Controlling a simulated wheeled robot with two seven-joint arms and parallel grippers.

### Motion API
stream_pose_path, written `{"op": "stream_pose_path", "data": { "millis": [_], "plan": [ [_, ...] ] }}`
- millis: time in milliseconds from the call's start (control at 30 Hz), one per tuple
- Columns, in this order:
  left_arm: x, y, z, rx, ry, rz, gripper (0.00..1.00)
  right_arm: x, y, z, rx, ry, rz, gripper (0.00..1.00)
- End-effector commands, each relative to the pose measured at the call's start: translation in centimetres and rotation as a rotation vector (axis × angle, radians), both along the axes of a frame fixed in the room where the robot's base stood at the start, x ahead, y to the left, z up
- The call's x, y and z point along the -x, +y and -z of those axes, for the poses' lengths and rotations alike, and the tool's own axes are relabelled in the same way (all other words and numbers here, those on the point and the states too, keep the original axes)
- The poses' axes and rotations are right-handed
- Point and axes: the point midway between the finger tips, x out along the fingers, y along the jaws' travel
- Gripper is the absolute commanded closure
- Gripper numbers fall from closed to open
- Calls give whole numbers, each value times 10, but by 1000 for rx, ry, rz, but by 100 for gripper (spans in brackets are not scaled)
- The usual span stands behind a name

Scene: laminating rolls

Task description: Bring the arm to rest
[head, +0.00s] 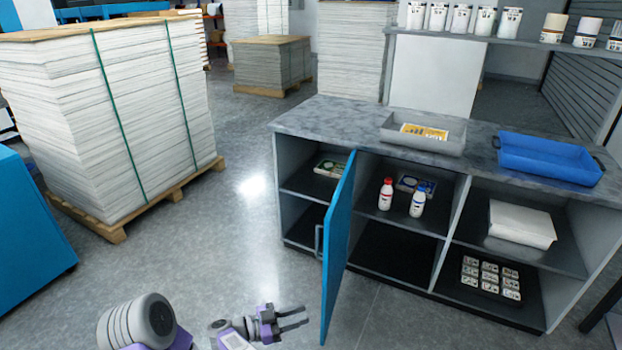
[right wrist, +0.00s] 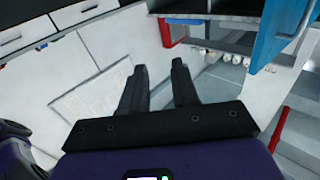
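My right gripper (head: 305,317) is low in the head view, over the floor and just left of the open blue cabinet door (head: 338,245). Its two dark fingers are apart with nothing between them, and they point right toward the door's lower part. In the right wrist view the same gripper (right wrist: 158,80) shows a clear gap between its fingers. The blue door (right wrist: 283,30) is also at the top right there. I cannot tell whether the fingers touch the door. My left gripper is not in view.
The cabinet (head: 302,120) holds a red-capped bottle (head: 386,195), a blue-capped bottle (head: 418,200) and a white stack (head: 520,222). A grey tray (head: 422,148) and a blue tray (head: 549,168) are on top. A strapped paper stack (head: 110,115) stands left. Floor between is clear.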

Motion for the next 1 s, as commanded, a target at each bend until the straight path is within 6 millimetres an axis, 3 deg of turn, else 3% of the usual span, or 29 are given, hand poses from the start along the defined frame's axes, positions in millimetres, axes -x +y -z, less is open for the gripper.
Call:
{"op": "stream_pose_path", "data": {
  "millis": [367, 500, 633, 733, 833, 967, 1000],
  "plan": [
    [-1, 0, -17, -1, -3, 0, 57, -72, -82, -3, 65, 12, -173, 70],
    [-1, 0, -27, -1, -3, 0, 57, -100, -126, 9, 46, 75, -308, 70],
    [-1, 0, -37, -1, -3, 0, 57, -113, -165, 34, -38, 176, -467, 70],
    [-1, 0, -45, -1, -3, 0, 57, -107, -185, 60, -148, 271, -588, 70],
    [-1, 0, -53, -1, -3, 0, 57, -86, -197, 87, -292, 376, -700, 70],
    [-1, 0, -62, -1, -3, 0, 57, -36, -198, 115, -520, 519, -827, 70],
    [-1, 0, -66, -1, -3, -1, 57, -16, -196, 121, -598, 566, -862, 70]
  ]
}}
